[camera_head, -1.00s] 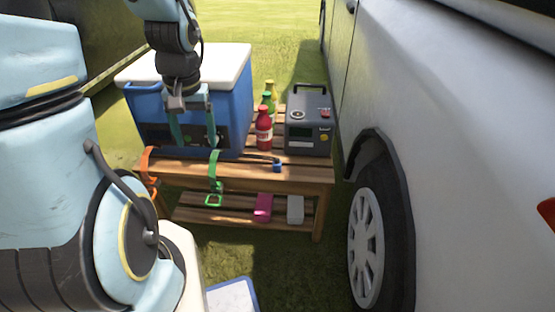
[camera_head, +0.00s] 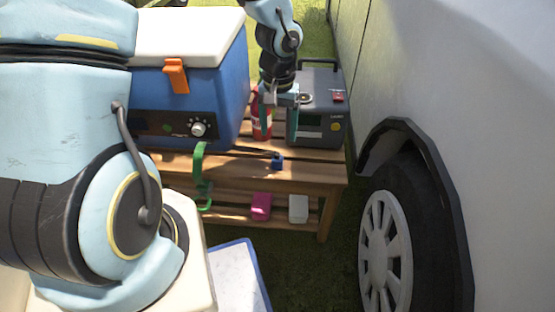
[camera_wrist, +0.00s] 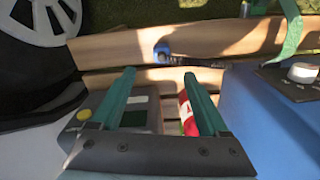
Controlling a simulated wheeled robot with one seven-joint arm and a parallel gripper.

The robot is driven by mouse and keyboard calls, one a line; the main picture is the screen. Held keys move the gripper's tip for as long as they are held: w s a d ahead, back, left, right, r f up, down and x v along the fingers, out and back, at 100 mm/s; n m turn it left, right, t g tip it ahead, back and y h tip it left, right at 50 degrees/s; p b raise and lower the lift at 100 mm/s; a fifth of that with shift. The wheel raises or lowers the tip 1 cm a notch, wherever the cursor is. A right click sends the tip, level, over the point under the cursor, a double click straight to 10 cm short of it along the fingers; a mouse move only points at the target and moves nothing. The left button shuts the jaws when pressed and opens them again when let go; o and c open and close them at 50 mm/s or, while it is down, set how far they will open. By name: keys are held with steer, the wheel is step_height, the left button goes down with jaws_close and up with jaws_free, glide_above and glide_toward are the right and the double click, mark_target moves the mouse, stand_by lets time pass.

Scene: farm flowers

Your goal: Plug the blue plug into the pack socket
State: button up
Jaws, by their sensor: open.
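The blue plug (camera_head: 278,162) sits at the front edge of the bench top, with a thin dark cord running left from it. It also shows in the wrist view (camera_wrist: 162,52), just beyond my fingertips. My gripper (camera_head: 279,120) hangs above and behind the plug, fingers pointing down, open and empty; in the wrist view (camera_wrist: 158,75) nothing is between the fingers. The grey pack (camera_head: 328,122) stands on the bench right of my gripper, with a round yellow spot on its front; the wrist view shows part of it (camera_wrist: 76,122). I cannot make out the socket.
A blue cooler (camera_head: 215,95) with a white lid stands left of my gripper. A green strap (camera_head: 200,165) hangs over the bench edge. The vehicle's wheel (camera_head: 388,250) is at right. The bench front (camera_head: 310,172) has free room.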

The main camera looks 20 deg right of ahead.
mark_target(277, 154)
steer(key=shift+f+b, duration=0.95)
steer(key=shift+f, duration=1.8)
steer(key=shift+a, duration=0.1)
step_height(277, 154, down, 5)
steer(key=shift+w+f+b, duration=0.1)
steer(key=shift+f+b, duration=0.05)
steer(key=shift+b, duration=1.05)
jaws_close()
